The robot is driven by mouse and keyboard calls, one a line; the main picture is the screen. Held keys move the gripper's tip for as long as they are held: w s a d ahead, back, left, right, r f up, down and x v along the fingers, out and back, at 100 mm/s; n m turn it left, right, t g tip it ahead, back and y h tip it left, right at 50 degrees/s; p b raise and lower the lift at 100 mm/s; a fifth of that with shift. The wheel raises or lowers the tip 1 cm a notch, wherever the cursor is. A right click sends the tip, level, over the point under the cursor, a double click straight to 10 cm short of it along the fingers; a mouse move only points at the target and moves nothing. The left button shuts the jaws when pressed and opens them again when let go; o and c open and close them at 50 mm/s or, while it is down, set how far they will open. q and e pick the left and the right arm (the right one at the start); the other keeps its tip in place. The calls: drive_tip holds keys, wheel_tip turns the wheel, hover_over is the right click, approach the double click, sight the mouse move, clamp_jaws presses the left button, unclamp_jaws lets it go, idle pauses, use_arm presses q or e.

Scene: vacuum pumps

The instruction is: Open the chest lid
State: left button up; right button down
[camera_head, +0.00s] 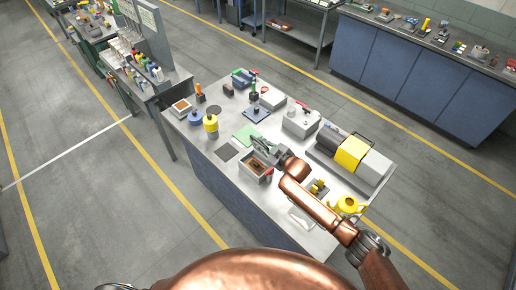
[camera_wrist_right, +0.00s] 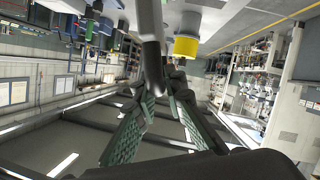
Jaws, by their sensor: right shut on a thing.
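The chest, a small pale box (camera_head: 256,178) with brown contents showing inside, stands on the workbench (camera_head: 228,184) in the head view. Its inside shows from above, so it is at least partly open. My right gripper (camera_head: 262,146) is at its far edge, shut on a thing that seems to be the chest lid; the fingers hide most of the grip. In the right wrist view my gripper (camera_wrist_right: 163,80) has its green-padded fingers around a grey bar (camera_wrist_right: 152,60). Whether this bar belongs to the lid is hard to tell. My left gripper is not in view.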

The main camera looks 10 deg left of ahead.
drive_tip(key=shift+w+d, duration=0.15)
drive_tip(key=shift+w, duration=0.05)
drive_tip(key=c, duration=2.4)
unclamp_jaws()
drive_tip(key=o, duration=0.4)
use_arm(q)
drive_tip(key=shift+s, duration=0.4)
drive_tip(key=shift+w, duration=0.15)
use_arm(e)
drive_tip(key=shift+s+d, duration=0.1)
drive_tip(key=v, duration=1.1)
drive_tip(key=shift+s+d+r, duration=0.1)
drive_tip(key=shift+s+d, duration=0.15)
drive_tip(key=shift+s, duration=0.05)
